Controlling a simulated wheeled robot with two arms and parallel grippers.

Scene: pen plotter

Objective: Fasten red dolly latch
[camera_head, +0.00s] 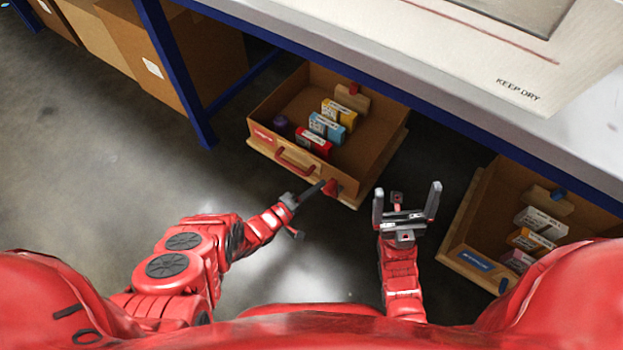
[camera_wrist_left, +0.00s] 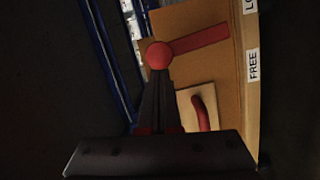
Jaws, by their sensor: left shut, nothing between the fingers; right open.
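The red dolly is a wooden tray (camera_head: 270,152) with a red handle (camera_head: 295,160), under the bench. Its red latch (camera_head: 333,187) is at the front right corner. In the left wrist view the latch is a round knob (camera_wrist_left: 160,55) with a red bar (camera_wrist_left: 202,42) pointing right, its end between a "FREE" label (camera_wrist_left: 252,65) and a partly cut-off "LO" label (camera_wrist_left: 251,8). My left gripper (camera_head: 322,184) is shut and empty, its fingertips at the knob; contact cannot be told. My right gripper (camera_head: 407,188) is open and empty, right of the dolly.
The dolly holds yellow (camera_head: 340,113), blue (camera_head: 325,127) and red (camera_head: 314,143) boxes. A second dolly with a blue label (camera_head: 477,260) stands at the right. A blue bench leg (camera_head: 180,75) and cardboard boxes (camera_head: 205,60) are at the left. Floor (camera_head: 100,150) at left is clear.

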